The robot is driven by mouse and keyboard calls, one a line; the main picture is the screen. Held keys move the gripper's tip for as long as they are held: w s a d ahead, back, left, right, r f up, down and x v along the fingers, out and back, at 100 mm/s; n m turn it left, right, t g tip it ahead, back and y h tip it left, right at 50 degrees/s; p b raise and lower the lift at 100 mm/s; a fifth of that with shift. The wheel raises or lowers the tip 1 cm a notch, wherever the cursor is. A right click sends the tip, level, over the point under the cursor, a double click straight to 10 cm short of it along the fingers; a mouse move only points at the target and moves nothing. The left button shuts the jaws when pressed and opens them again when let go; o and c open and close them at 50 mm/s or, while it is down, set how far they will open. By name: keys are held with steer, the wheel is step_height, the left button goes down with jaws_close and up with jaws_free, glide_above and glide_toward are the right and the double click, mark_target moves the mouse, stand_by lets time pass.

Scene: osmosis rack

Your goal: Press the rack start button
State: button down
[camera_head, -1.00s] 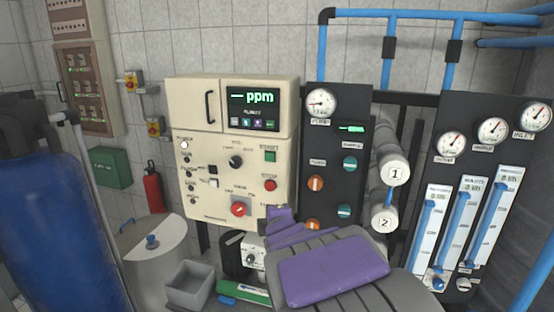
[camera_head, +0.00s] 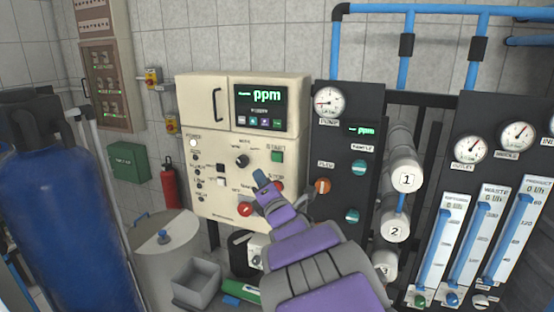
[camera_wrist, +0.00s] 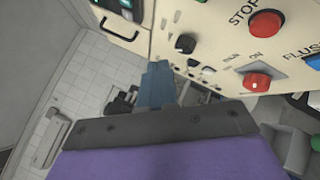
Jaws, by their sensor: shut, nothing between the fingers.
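The cream control panel (camera_head: 215,155) of the rack stands ahead. Its green square start button (camera_head: 277,156) is at the upper right, under the display. The red round stop button (camera_head: 280,186) is below it, partly behind my gripper. My gripper (camera_head: 261,177) is shut and empty, in front of the panel, below and left of the start button and apart from it. In the wrist view my shut fingers (camera_wrist: 157,82) point at the panel, with the red stop button (camera_wrist: 265,24) to their upper right. The start button is not seen in the wrist view.
A red rotary switch (camera_head: 246,209) and a black mode knob (camera_head: 242,160) are near my gripper. A dark gauge panel (camera_head: 338,150) with valves stands to the right. A blue tank (camera_head: 70,215) fills the left. A grey bin (camera_head: 196,285) is below.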

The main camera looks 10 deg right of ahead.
mark_target(277, 157)
steer(key=w+d+p, duration=0.1)
steer(key=w, duration=0.1)
steer(key=w+d+p, duration=0.1)
steer(key=w+d, duration=0.1)
steer(key=w, duration=0.1)
steer(key=w+d+p, duration=0.2)
steer(key=shift+w, duration=0.15)
stand_by(0.3)
steer(key=shift+w, duration=0.15)
stand_by(1.9)
steer(key=shift+w+d+r+b, duration=0.1)
steer(key=shift+w+d+b, duration=0.05)
steer(key=shift+b, duration=0.15)
